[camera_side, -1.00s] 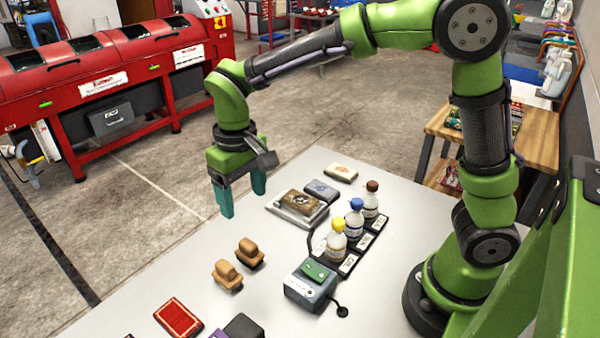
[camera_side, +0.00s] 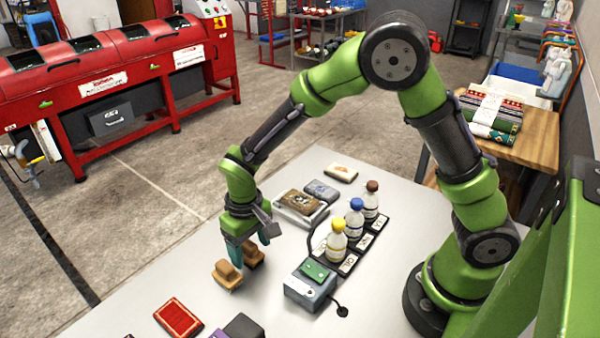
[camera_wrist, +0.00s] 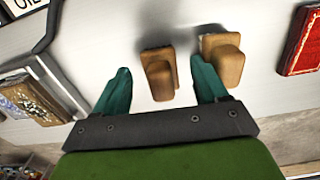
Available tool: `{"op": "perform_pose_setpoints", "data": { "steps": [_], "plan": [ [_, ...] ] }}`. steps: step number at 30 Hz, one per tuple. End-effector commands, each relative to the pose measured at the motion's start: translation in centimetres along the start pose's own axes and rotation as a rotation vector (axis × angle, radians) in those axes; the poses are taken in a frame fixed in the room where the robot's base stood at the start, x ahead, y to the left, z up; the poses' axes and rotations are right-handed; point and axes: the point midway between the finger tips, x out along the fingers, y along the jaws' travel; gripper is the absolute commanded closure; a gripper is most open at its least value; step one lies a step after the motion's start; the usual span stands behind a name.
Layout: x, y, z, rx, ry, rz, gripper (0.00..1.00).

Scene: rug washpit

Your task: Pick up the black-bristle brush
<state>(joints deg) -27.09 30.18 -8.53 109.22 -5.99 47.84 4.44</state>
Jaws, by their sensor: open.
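Two small wooden brushes with block handles stand close together on the white table. The farther one (camera_side: 254,256), dark along its underside, looks like the black-bristle brush; it also shows in the wrist view (camera_wrist: 159,76). The nearer brush (camera_side: 227,276) has a paler underside and is on the right in the wrist view (camera_wrist: 222,60). My gripper (camera_side: 252,245) points down, open, over the farther brush. In the wrist view that brush lies between the two teal fingers, nearer the right one. The right finger is close to the gap between the brushes. Bristles are mostly hidden.
A grey-blue device with a green top (camera_side: 311,285) stands right of the brushes. Behind it are several capped bottles (camera_side: 337,241) on a dark tray. A tray with a patterned block (camera_side: 298,203) lies behind. A red patterned piece (camera_side: 178,319) lies in front.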

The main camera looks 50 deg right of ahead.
Motion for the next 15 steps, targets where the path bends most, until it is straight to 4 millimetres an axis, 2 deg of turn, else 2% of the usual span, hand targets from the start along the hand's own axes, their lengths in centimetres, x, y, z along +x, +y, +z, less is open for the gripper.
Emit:
{"op": "perform_pose_setpoints", "data": {
  "steps": [4,12,13,15],
  "plan": [
    [1.9,0.0,0.0,0.001,-0.002,0.001,0.28],
    [2.2,0.0,-0.1,0.0,0.001,0.0,0.28],
    [2.2,0.0,0.0,0.0,0.001,0.0,0.29],
    [2.2,0.0,0.0,0.0,0.001,0.0,0.4]
  ]
}}
